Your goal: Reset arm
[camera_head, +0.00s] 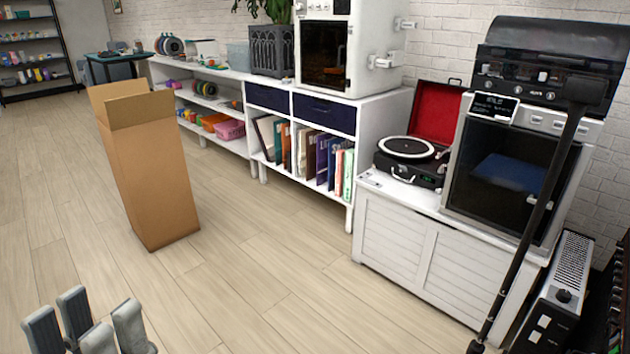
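My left gripper (86,326) shows at the bottom left corner, above the wooden floor. Its grey fingers stand apart with nothing between them, so it is open and empty. Its lower part is cut off by the picture edge. My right gripper is not in view. The task names no object.
A tall open cardboard box (155,170) stands on the floor beyond my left gripper. A white shelf unit (350,110) and a white cabinet (420,255) with a record player (410,160) line the wall. A black pole (540,210) rises at right. The middle floor is clear.

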